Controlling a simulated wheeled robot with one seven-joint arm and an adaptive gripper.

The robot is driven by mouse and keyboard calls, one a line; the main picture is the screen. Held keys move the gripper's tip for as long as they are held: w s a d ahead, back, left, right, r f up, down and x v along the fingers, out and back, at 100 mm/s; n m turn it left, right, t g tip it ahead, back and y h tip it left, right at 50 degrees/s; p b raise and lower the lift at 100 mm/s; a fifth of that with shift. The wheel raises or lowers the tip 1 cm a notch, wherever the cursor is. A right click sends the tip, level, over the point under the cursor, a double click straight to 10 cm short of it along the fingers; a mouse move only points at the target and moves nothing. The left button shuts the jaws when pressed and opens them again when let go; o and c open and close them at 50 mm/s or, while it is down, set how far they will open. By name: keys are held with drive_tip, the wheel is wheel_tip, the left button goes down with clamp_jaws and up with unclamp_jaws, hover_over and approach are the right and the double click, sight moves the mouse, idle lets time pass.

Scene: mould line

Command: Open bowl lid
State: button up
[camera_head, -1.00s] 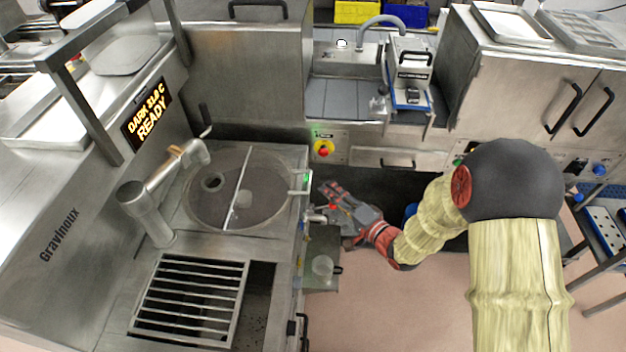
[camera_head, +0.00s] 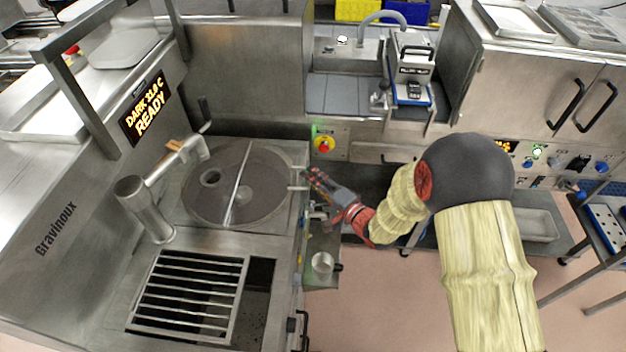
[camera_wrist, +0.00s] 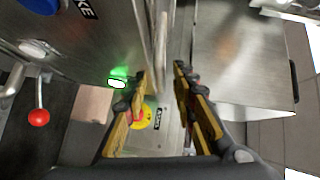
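The bowl lid (camera_head: 265,185) is a round, clear, greyish disc lying flat over the bowl on the left counter, with a pale metal strip across its middle. A light bar-like handle (camera_head: 298,187) juts from its right edge. My gripper (camera_head: 306,176) is at that handle, reaching in from the right. In the wrist view my gripper (camera_wrist: 163,72) has its two fingers apart, with a thin upright metal bar (camera_wrist: 160,45) between them. A gap shows beside the bar; whether either finger touches it I cannot tell. The fingertips are small in the head view.
A spout on a post (camera_head: 150,205) stands left of the bowl, its arm near the lid's rim. A slotted grate (camera_head: 190,295) lies in front. A small metal cup (camera_head: 322,262) sits on a shelf below my gripper. A red-and-yellow button (camera_head: 324,144) is on the panel behind.

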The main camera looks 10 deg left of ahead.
drive_tip(key=shift+c, duration=1)
clamp_jaws()
